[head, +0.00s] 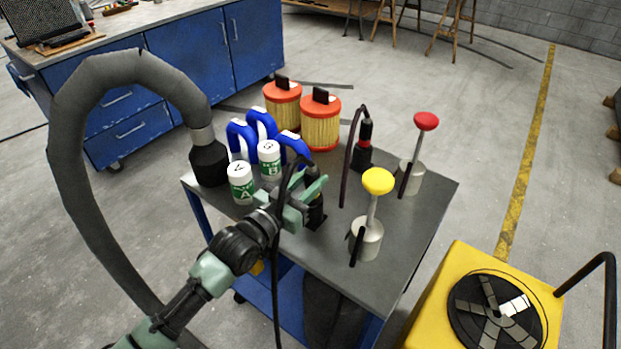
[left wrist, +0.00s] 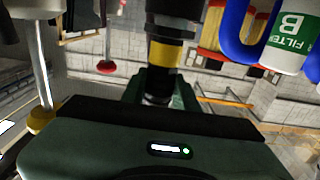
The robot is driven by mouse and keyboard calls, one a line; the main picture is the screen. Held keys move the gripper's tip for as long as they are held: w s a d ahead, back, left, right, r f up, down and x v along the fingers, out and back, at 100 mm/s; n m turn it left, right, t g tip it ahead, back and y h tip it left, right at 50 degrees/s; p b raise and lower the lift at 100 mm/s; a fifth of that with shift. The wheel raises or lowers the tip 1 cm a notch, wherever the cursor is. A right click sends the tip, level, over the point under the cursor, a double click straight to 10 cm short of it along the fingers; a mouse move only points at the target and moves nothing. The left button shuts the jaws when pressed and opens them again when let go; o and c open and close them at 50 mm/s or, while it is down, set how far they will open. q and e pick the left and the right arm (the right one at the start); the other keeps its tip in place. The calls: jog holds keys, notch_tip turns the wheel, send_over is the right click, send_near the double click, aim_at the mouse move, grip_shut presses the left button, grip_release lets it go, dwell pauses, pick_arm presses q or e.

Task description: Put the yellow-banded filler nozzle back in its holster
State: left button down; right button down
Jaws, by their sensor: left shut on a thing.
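The yellow-banded filler nozzle (left wrist: 165,54) is a black body with a yellow band, large in the left wrist view. In the head view the nozzle (head: 314,180) stands about upright, partly hidden by my fingers. My left gripper (head: 303,198) is shut on it over the cart top; its fingers also show in the left wrist view (left wrist: 160,90). A black piece (head: 317,216) shows right below the gripper; I cannot tell whether it is the holster or the nozzle's lower end, nor whether the nozzle is seated. My right gripper is not in view.
The grey cart top (head: 415,215) also holds a red-banded nozzle (head: 366,131), a yellow-topped plunger can (head: 366,240), a red-topped one (head: 411,178), orange filters (head: 321,122) and white bottles (head: 241,190). A thick grey hose (head: 65,150) arches at left. A yellow machine (head: 430,310) stands front right.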

pick_arm(q)
jog(key=shift+f+b, duration=0.4)
jog(key=shift+f, duration=0.3)
dwell(0.6)
jog(key=c, duration=1)
grip_release()
jog(key=o, duration=0.4)
